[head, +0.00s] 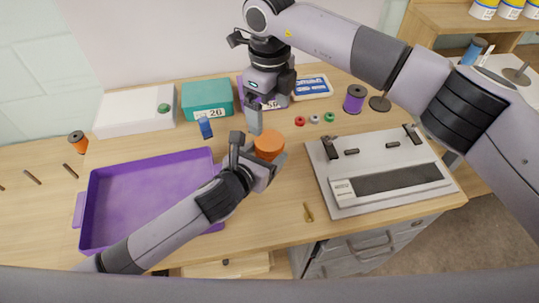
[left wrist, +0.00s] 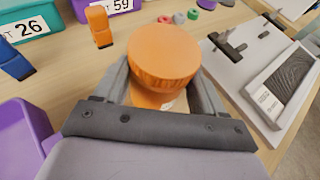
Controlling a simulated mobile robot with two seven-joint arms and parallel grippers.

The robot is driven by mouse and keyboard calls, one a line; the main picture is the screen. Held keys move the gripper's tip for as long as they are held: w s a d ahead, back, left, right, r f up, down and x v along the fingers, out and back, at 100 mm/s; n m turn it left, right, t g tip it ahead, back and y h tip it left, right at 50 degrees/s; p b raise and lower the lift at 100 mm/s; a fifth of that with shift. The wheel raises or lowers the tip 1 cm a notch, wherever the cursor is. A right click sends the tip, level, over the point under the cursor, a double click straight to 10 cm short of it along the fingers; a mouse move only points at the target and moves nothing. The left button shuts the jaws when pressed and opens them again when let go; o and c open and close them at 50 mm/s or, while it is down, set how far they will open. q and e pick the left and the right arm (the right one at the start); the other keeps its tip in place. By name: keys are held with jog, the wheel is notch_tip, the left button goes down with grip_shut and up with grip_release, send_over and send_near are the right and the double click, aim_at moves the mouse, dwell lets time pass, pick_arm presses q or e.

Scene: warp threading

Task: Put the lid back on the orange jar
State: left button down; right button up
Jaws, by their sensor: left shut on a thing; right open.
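The orange jar (left wrist: 150,97) stands between the fingers of my left gripper (head: 262,158), which is shut on its body. A bit of a pale label shows low on the jar. A round orange lid (left wrist: 165,52) with a ridged rim covers the jar's top in the left wrist view; it also shows in the head view (head: 269,145). I cannot tell whether it is fully seated. My right gripper (head: 256,115) is open and empty, pointing down just above and to the left of the lid in the head view. It does not show in the left wrist view.
A purple tray (head: 86,215) lies left, with a teal bin (head: 207,98) and a purple bin (head: 275,101) behind. A grey-white device (head: 345,190) stands right. A blue block (head: 205,128), an orange block (left wrist: 98,25), small rings (head: 300,121) and a purple spool (head: 354,98) stand around.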

aim_at(269, 140)
jog(key=shift+f, duration=0.1)
dwell(0.6)
jog(key=shift+f, duration=3.95)
jog(key=c, duration=1.1)
jog(key=shift+m, duration=1.6)
jog(key=o, duration=1.2)
jog(key=shift+r, duration=0.15)
